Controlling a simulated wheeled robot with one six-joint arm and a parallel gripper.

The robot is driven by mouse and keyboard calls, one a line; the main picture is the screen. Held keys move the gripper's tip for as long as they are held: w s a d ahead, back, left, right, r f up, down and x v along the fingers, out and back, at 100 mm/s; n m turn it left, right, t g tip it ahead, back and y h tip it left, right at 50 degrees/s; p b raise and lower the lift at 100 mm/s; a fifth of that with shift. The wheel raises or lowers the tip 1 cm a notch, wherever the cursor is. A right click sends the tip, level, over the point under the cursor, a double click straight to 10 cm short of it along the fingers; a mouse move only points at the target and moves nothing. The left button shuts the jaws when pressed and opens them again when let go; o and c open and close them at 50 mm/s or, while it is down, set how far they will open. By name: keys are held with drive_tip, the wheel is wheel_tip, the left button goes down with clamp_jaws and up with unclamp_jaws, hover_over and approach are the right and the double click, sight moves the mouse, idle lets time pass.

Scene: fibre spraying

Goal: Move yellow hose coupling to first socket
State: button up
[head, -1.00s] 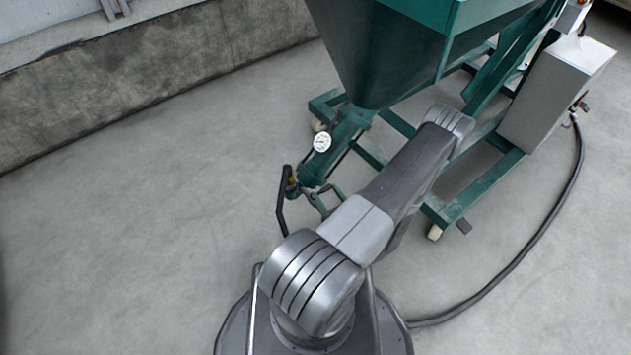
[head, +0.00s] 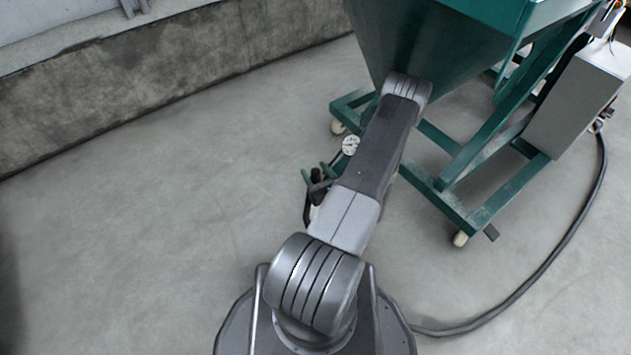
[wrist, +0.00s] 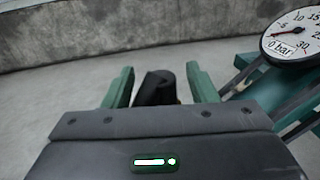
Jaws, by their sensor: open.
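My gripper (wrist: 158,68) is open, with one green finger on each side of a black hose end (wrist: 154,90) in the wrist view. Gaps show between the hose and both fingers. My arm covers most of the outlet, and I cannot make out the coupling or the first socket there.
A green hopper machine (head: 430,50) stands on a wheeled green frame (head: 455,205) at the right. Its round pressure gauge (wrist: 292,35) is close to my gripper's right. A grey box (head: 575,105) trails a black cable (head: 545,265). Open concrete floor lies left, before a low wall (head: 130,95).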

drive_tip(key=c, duration=1.1)
